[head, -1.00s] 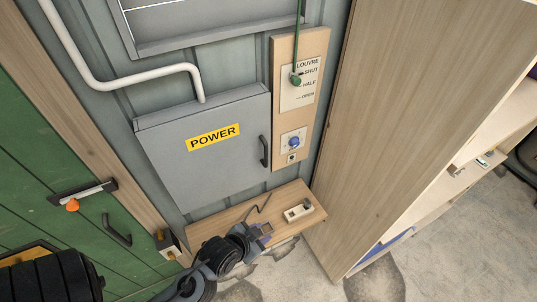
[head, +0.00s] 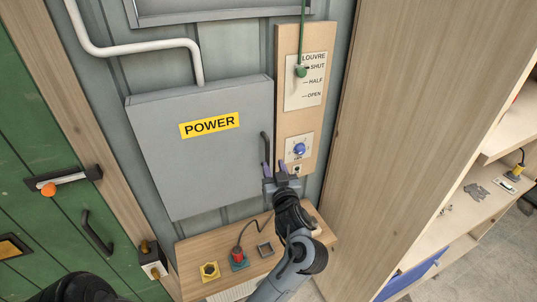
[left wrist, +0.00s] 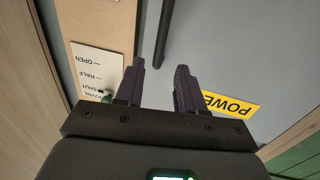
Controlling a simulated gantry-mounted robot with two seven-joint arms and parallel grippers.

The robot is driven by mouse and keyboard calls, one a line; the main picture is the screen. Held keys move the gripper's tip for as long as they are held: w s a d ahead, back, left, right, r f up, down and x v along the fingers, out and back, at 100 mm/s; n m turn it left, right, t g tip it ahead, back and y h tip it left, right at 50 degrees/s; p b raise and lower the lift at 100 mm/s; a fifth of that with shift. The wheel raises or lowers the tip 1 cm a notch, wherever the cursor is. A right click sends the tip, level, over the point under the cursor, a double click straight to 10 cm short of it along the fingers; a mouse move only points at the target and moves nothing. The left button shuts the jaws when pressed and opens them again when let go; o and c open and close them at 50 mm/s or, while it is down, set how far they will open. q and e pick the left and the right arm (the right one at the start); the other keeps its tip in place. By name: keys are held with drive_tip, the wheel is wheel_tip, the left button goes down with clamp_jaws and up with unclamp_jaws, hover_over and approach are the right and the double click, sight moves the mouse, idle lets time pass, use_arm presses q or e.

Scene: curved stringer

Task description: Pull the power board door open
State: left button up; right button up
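The grey power board door (head: 190,165), with its yellow POWER label (head: 209,125), is closed in the head view. Its dark vertical handle (head: 265,150) is near the right edge. In the left wrist view, the gripper (left wrist: 159,72) is open and empty. There the handle (left wrist: 163,35) lies in line with the gap between the fingertips; I cannot tell whether it is between them in depth. My right gripper is not in view.
A wooden panel with the louvre card (head: 305,80) and a blue knob (head: 299,149) is right of the door. A shelf (head: 215,247) with small fittings lies below. A tall wooden side (head: 400,120) stands at right, a green door (head: 40,210) at left.

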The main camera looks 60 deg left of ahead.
sight(268, 151)
use_arm(q)
drive_tip(key=x, duration=0.9)
drive_tip(key=shift+w+a+p, duration=0.15)
drive_tip(key=shift+a+p, duration=0.15)
drive_tip(key=shift+p, duration=0.1)
clamp_jaws()
